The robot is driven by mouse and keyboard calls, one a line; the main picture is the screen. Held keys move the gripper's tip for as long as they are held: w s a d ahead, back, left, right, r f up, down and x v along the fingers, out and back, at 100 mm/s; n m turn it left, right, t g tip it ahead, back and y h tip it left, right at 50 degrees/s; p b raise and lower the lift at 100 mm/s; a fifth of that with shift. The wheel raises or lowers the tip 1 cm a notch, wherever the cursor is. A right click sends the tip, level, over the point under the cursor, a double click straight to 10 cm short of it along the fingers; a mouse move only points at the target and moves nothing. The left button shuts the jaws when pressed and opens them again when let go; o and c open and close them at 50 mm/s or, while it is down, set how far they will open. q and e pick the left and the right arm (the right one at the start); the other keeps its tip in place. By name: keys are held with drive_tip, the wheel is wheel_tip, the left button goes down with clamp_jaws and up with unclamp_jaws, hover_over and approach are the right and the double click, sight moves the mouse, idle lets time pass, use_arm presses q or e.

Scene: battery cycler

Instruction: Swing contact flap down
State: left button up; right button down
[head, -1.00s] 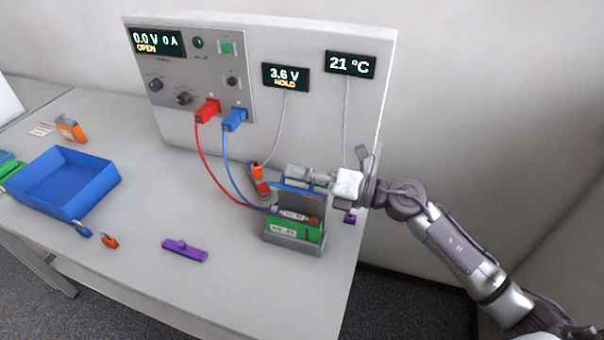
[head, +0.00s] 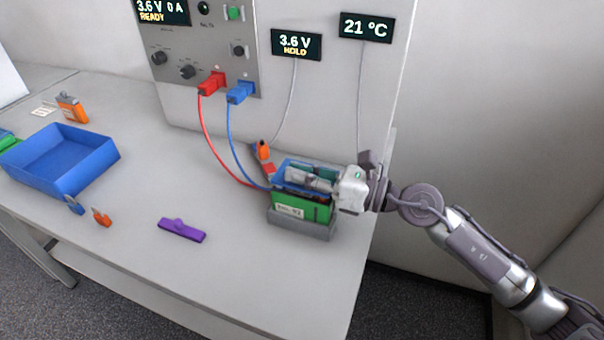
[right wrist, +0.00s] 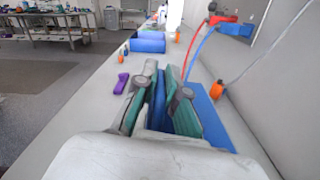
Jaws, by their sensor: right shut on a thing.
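The grey cell holder (head: 300,229) stands near the table's right edge, with a green labelled cell (head: 306,211) upright in it. The blue contact flap (head: 284,185) lies low over the top of the cell, largely covered by my fingers. My right gripper (head: 290,175) reaches in from the right, just above the holder. In the right wrist view its green-padded fingers (right wrist: 163,82) are close on either side of a blue part of the flap (right wrist: 158,108). The exact contact is partly hidden. My left gripper is not in view.
A red lead (head: 212,146) and a blue lead (head: 230,146) run from the cycler panel (head: 205,55) to the holder. A purple part (head: 182,230) lies left of the holder, and a blue tray (head: 60,160) stands farther left.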

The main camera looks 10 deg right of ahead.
drive_tip(key=shift+s+f+n, duration=0.1)
drive_tip(key=shift+f+n, duration=0.15)
drive_tip(key=shift+n, duration=0.05)
drive_tip(key=c, duration=1.2)
unclamp_jaws()
drive_tip(key=shift+r, duration=0.1)
drive_tip(key=shift+c, duration=0.2)
drive_tip(key=v, duration=1.2)
